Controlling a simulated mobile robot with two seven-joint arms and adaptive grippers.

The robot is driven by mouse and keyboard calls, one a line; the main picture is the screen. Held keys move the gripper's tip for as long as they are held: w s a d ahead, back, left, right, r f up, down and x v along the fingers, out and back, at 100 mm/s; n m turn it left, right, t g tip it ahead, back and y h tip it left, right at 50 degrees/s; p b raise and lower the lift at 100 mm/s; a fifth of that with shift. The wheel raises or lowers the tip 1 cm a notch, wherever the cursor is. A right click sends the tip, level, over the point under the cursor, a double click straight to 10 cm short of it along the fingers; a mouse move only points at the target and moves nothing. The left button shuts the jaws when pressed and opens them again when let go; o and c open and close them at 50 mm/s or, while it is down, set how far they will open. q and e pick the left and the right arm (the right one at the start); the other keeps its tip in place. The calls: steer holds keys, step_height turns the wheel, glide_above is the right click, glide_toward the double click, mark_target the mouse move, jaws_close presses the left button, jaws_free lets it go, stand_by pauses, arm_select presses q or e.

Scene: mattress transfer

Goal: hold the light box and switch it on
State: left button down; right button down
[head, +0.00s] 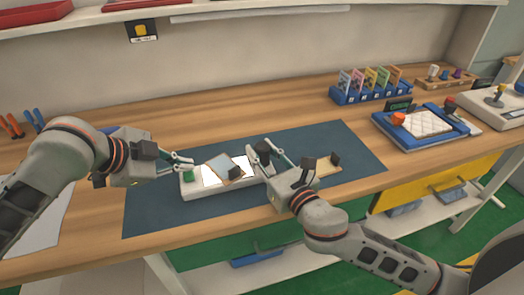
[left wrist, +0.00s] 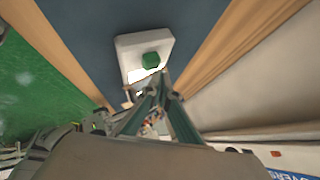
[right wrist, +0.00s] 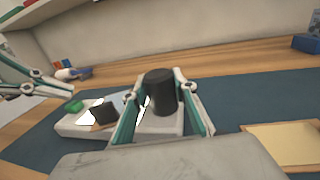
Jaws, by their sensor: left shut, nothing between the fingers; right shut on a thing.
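The white light box (head: 226,190) lies on the dark blue mat, its top panel bright white. A green button (head: 188,175) is at its left end and a black upright knob (head: 263,147) at its right end. A bluish tile with a black grip (head: 225,167) lies on the panel. My right gripper (right wrist: 162,98) is shut on the black knob. My left gripper (head: 190,164) is shut and empty, close by the green button. In the left wrist view its fingertips (left wrist: 163,82) are just beside the green button (left wrist: 151,60); contact cannot be told.
The blue mat (head: 155,213) has free room around the box. A tan tile with a black grip (head: 329,164) lies to the right. Further right are a blue tray with a quilted white pad (head: 428,122) and a blue rack of coloured frames (head: 370,90).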

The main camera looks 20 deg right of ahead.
mark_target(186, 175)
arm_select(q)
steer(key=shift+r, duration=2.85)
arm_select(e)
steer(key=shift+r, duration=0.1)
steer(key=c, duration=1.5)
jaws_free()
